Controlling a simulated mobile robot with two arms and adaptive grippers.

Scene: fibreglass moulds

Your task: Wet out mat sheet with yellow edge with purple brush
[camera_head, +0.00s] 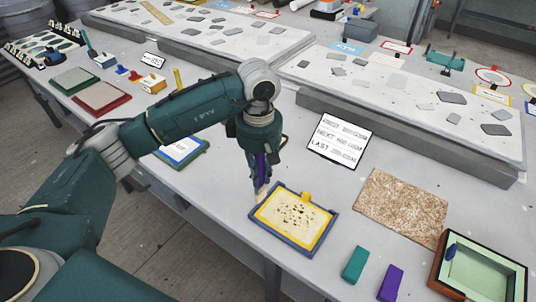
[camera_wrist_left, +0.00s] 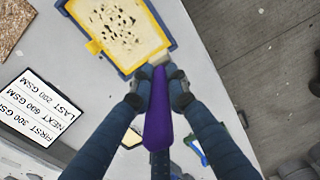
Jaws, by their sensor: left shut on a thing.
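The mat sheet with yellow edge (camera_head: 291,219) lies in a blue-rimmed tray on the table, cream with dark spots across its middle. It also shows at the top of the left wrist view (camera_wrist_left: 118,30). My left gripper (camera_head: 260,160) is shut on the purple brush (camera_head: 261,168), held upright with bristles down. In the left wrist view the purple handle (camera_wrist_left: 158,118) sits between the two fingers. The pale bristles are at the tray's rim near one corner; I cannot tell whether they touch it. My right gripper is not in view.
A brown fibre mat (camera_head: 402,206), a teal block (camera_head: 355,264), a purple block (camera_head: 390,283) and a wood-rimmed green tray (camera_head: 438,270) are to the right. A blue-edged sheet (camera_head: 183,150) lies left. Long grey slabs (camera_head: 400,112) fill the back.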

